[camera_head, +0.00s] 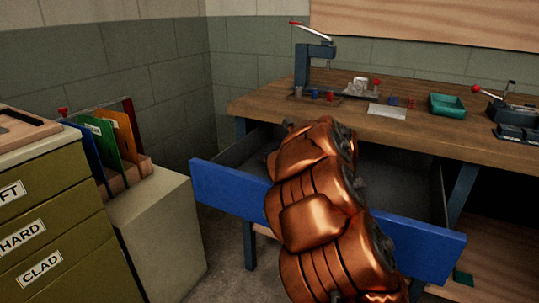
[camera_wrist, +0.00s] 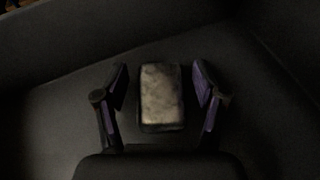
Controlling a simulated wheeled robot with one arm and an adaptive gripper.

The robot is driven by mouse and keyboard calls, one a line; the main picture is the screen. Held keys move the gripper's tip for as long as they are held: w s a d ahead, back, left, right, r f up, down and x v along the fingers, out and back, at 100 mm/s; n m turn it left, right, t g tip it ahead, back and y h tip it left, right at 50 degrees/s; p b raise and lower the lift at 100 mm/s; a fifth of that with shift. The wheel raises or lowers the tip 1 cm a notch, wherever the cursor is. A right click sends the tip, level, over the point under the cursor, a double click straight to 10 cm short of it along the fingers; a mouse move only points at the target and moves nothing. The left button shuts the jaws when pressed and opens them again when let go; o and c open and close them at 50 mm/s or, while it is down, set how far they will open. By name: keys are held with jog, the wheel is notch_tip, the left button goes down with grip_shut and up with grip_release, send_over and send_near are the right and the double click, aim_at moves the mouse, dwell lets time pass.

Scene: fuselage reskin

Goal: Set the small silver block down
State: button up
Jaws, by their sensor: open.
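In the wrist view, the small silver block (camera_wrist: 161,95) lies on the dark floor of a drawer, between my two fingers. My gripper (camera_wrist: 161,88) is open, with a visible gap between each finger and the block. In the head view, my copper-coloured arm reaches over the front of the open blue-fronted drawer (camera_head: 225,190) under the workbench. The arm hides my gripper and the block in that view.
An olive cabinet (camera_head: 40,225) and a rack of coloured folders (camera_head: 110,140) stand at left. Dark drawer walls surround my gripper.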

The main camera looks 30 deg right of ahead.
jog(key=p+v, duration=0.2)
jog(key=v, duration=0.9)
jog(key=shift+f, duration=0.1)
